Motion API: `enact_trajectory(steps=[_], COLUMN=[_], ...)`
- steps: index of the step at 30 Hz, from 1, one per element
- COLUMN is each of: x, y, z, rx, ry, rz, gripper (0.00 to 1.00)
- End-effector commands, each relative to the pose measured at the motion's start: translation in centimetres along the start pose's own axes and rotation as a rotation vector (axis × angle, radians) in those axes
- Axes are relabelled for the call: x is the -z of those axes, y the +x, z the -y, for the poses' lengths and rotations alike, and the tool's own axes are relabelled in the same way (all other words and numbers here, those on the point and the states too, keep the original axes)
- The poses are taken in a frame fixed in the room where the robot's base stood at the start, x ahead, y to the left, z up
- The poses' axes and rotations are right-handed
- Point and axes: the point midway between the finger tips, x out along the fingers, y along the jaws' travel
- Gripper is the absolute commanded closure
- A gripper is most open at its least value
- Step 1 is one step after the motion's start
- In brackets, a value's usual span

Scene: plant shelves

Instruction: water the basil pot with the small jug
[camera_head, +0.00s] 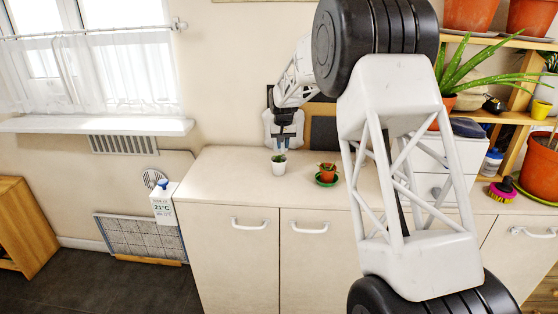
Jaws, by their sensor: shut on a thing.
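My gripper (284,121) is at the back of the counter, above and close to a small white pot (279,168) with a green plant. It is shut on a pale thing that I take for the small jug (270,131); it is small in the picture and its outline is hard to make out. The white pot stands upright. To its right an orange pot (327,176) with a small plant stands on a green saucer (318,182). I cannot tell for sure which pot holds the basil.
The counter (225,180) is clear to the left. My arm hides its middle right. On the right are wooden shelves (517,105) with terracotta pots and an aloe (463,70), a bottle (491,162) and a pink-and-yellow brush (502,191). Dark boards lean on the wall behind my gripper.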

Motion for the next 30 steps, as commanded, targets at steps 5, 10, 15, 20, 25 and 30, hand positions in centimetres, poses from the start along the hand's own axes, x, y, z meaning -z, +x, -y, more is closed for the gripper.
enact_trajectory(steps=[5,10,15,20,25,30], x=[-0.2,-1.0,-2.2,-3.2,-3.9,-4.0], y=[-0.2,0.5,1.7,2.6,3.2,3.3], z=[4.0,8.0,11.7,14.3,15.8,16.2], rx=[-0.012,-0.022,-0.030,-0.036,-0.040,-0.041], ry=[0.093,0.182,0.258,0.311,0.343,0.353], rz=[0.001,0.001,0.001,0.002,0.001,0.000], gripper=[1.00,1.00,1.00,1.00,1.00,1.00])
